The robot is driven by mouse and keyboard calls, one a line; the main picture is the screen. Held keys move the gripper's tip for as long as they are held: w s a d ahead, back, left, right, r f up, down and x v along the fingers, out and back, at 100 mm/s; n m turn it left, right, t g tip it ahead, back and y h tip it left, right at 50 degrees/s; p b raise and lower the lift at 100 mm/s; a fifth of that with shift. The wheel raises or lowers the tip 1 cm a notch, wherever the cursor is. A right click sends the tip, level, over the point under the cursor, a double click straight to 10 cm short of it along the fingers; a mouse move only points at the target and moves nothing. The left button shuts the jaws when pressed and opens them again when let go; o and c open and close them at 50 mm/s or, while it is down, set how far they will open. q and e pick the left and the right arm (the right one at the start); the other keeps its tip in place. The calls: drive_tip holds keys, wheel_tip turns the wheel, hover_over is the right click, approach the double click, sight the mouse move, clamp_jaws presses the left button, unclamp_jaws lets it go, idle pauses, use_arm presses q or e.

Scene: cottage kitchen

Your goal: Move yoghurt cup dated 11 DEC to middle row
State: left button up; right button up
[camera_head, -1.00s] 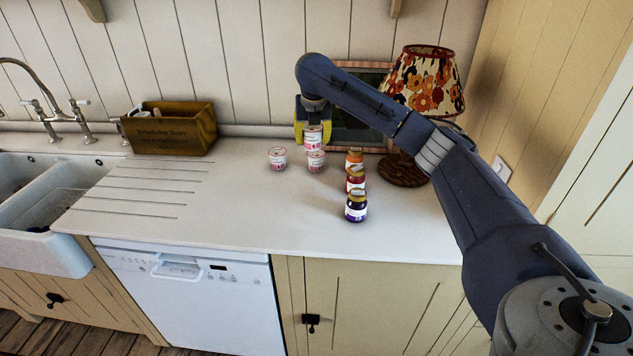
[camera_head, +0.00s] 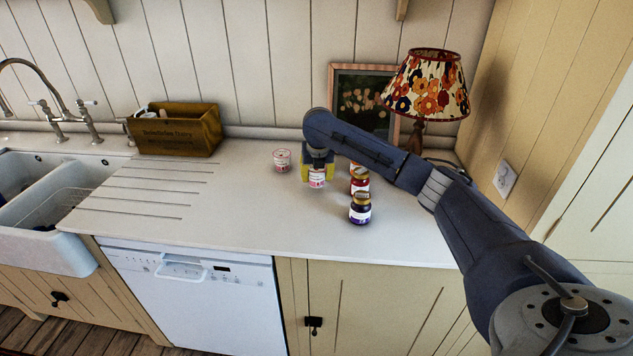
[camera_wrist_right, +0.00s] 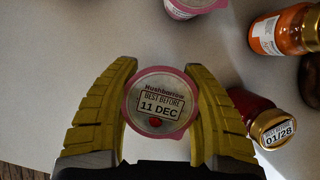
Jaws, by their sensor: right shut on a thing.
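My right gripper (camera_head: 318,176) is shut on a white and pink yoghurt cup (camera_head: 317,180), low at the counter, level with the red jar (camera_head: 359,184) and left of it. In the right wrist view the yellow fingers (camera_wrist_right: 155,110) clasp this cup; its lid (camera_wrist_right: 158,104) reads "BEST BEFORE 11 DEC". I cannot tell whether its base touches the counter. A second yoghurt cup (camera_head: 282,160) stands farther back to the left. Another cup (camera_wrist_right: 190,5) shows at the top of the wrist view. My left gripper is out of view.
A purple jar (camera_head: 360,209) stands in front of the red one. A lamp (camera_head: 425,90), picture frame (camera_head: 345,85) and wooden box (camera_head: 180,132) stand at the back. Counter left is clear.

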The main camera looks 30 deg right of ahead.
sight(316, 181)
drive_tip(key=shift+f, duration=1.4)
drive_tip(key=shift+f, duration=0.1)
drive_tip(key=o, duration=1.3)
drive_tip(key=shift+c, duration=0.2)
drive_tip(key=shift+r, duration=0.4)
drive_tip(key=v, duration=1.1)
drive_tip(key=shift+s+r, duration=0.15)
drive_tip(key=shift+s, duration=0.05)
drive_tip(key=shift+a, duration=0.1)
